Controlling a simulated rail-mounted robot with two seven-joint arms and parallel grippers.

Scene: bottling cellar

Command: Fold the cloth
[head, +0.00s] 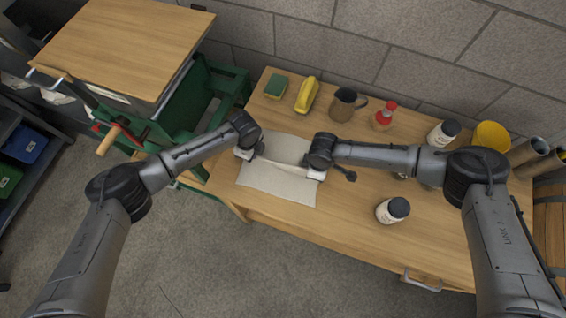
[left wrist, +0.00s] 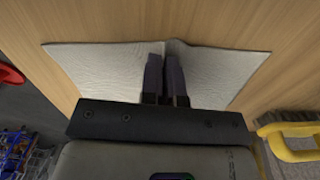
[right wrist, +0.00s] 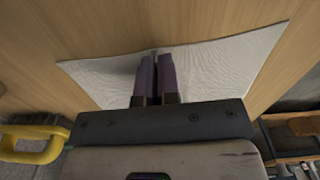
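The pale cloth (head: 275,186) lies on the wooden table, with its near part flat and a raised ridge running between my two grippers. My left gripper (head: 247,153) is at its left edge and my right gripper (head: 314,173) at its right edge. In the left wrist view the fingers (left wrist: 165,60) are close together with the cloth (left wrist: 215,70) pinched up between them. In the right wrist view the fingers (right wrist: 156,62) are likewise close together on a raised fold of the cloth (right wrist: 215,70). The fingertips are hidden in the head view.
A sponge (head: 276,86), a yellow object (head: 307,94), a brown jug (head: 343,104) and a red-capped bottle (head: 383,118) stand behind the cloth. A dark utensil (head: 346,173) lies close to my right gripper.

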